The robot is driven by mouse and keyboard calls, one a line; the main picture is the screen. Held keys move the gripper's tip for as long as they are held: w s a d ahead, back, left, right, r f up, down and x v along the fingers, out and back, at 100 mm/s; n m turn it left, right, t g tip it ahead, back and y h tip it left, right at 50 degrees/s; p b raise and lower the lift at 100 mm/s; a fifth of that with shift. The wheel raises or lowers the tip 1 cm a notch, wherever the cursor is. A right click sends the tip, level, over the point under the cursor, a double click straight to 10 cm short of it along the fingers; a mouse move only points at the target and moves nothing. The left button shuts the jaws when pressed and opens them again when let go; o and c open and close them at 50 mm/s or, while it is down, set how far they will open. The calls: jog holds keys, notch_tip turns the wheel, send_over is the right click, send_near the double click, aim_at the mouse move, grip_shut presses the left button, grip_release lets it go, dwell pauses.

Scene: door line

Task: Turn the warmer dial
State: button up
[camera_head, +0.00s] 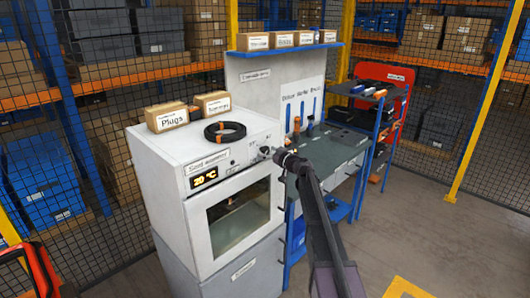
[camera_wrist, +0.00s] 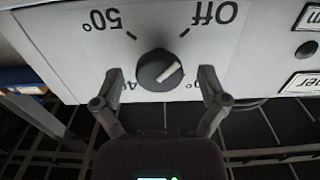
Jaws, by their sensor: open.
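The warmer (camera_head: 225,195) is a white cabinet with a glass door and an orange display reading 20 °C. Its dial (camera_wrist: 160,70) is a round dark knob with a pale pointer line, seen upside down in the wrist view. The labels "Off" and "50°" show by it, and a label partly hidden behind the gripper. My gripper (camera_wrist: 160,97) is open, one finger on each side of the dial's lower part, with gaps to the knob. In the head view my gripper (camera_head: 272,152) is at the panel's right end and hides most of the dial.
A black cable coil (camera_head: 225,131) and boxes, one labelled Plugs (camera_head: 172,117), stand on top of the warmer. A workbench (camera_head: 335,145) with hanging tools adjoins on the right. The floor at the right (camera_head: 440,230) is clear.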

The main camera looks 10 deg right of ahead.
jog(key=shift+w+a, duration=0.25)
jog(key=shift+w, duration=0.1)
